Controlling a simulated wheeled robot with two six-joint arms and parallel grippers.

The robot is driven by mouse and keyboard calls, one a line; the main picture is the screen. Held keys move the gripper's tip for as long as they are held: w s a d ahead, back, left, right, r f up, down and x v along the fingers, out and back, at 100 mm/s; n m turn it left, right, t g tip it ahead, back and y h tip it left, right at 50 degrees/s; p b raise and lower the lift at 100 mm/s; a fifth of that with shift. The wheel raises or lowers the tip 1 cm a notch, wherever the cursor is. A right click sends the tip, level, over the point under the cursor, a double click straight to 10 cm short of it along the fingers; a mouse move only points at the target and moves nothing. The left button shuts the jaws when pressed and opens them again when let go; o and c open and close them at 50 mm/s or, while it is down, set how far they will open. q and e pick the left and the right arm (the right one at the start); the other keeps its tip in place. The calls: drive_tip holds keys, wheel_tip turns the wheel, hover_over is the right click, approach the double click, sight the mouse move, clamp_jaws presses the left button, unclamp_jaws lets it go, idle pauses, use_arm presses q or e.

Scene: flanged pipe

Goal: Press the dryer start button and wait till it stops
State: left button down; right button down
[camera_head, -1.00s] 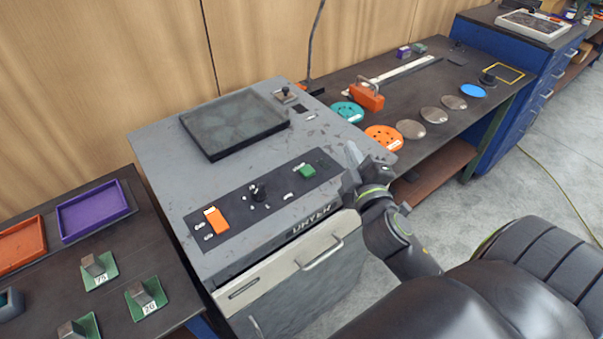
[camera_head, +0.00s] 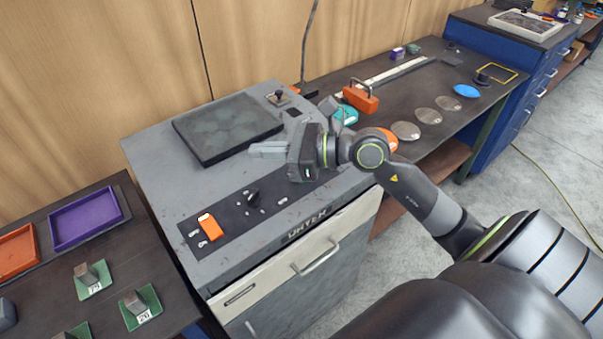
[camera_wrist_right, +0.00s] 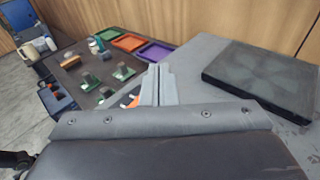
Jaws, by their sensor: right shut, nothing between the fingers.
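The dryer (camera_head: 160,155) is a grey cabinet with a dark control strip (camera_head: 232,226) along its sloping front. The strip carries an orange switch (camera_head: 210,227) at its left end and a black knob (camera_head: 252,195) near the middle. The green button at the strip's right end is hidden behind my right gripper. My right gripper (camera_head: 253,150) is shut and empty above the dryer top, its fingertips pointing left, between the strip and the dark lid plate. In the right wrist view its closed fingers (camera_wrist_right: 160,86) show, with the orange switch (camera_wrist_right: 133,101) partly visible beside them. My left gripper is not in view.
The dark square lid plate (camera_head: 226,127) lies on the dryer top. A table on the left holds purple (camera_head: 86,217) and orange (camera_head: 16,252) trays and green-based blocks (camera_head: 140,305).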

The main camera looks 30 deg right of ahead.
drive_tip(key=w+d+f+n+g+h, duration=0.1)
drive_tip(key=d+f+h, duration=0.1)
drive_tip(key=d+h, duration=0.2)
drive_tip(key=w+d+f+n+g+h, duration=0.1)
drive_tip(key=w+d+f+h, duration=0.1)
drive_tip(key=d+h, duration=0.3)
drive_tip(key=d, duration=0.3)
drive_tip(key=shift+w+n, duration=0.25)
drive_tip(key=shift+n, duration=0.15)
drive_tip(key=shift+a, duration=0.1)
wheel_tip(320, 180, down, 8)
drive_tip(key=b, duration=0.5)
drive_tip(key=shift+r, duration=0.15)
drive_tip(key=shift+f+b, duration=0.5)
drive_tip(key=shift+b, duration=0.2)
idle(0.6)
drive_tip(key=shift+f+b, duration=0.4)
drive_tip(key=shift+b, duration=0.3)
